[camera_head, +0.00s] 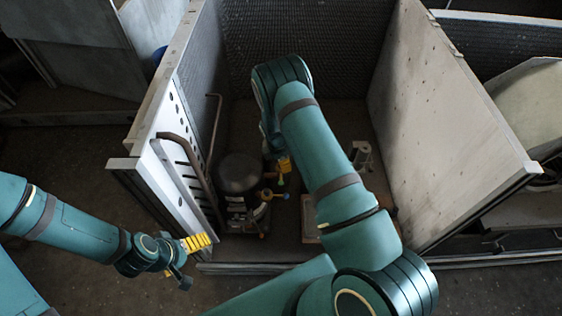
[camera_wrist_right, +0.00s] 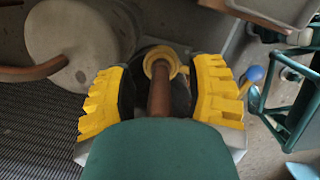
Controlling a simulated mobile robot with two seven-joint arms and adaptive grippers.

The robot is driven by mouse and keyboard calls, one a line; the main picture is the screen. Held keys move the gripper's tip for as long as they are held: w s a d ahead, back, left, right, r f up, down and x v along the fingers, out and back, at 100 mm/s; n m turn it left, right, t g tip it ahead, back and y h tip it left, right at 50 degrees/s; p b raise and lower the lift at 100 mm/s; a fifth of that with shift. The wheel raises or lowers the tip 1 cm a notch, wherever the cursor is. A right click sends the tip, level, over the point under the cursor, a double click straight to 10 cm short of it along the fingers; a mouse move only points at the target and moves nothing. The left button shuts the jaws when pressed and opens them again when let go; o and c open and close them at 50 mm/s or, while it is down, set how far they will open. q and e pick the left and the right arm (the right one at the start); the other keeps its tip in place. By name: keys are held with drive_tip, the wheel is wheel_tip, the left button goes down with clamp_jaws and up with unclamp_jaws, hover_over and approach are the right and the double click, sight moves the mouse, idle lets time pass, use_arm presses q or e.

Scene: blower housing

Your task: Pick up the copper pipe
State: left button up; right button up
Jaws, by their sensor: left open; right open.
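A short copper pipe (camera_wrist_right: 160,92) with a yellow ring-shaped end (camera_wrist_right: 160,62) lies between the two fingers of my right gripper (camera_wrist_right: 162,95) in the right wrist view. The yellow, ridged fingers are open, one on each side, with a gap visible around the pipe. The pipe's near end is hidden by my green gripper body. In the head view my right gripper (camera_head: 283,166) is mostly hidden by its arm, inside the housing. My left gripper (camera_head: 190,258) is open and empty outside the housing's left wall.
A dark rounded compressor (camera_head: 240,174) stands inside the housing; a grey rounded body (camera_wrist_right: 80,40) shows beside the gripper in the wrist view. A bent brown pipe (camera_head: 190,160) runs along the left wall (camera_head: 160,110). A blue knob (camera_wrist_right: 253,73) is close to the right finger.

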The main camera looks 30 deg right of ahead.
clamp_jaws()
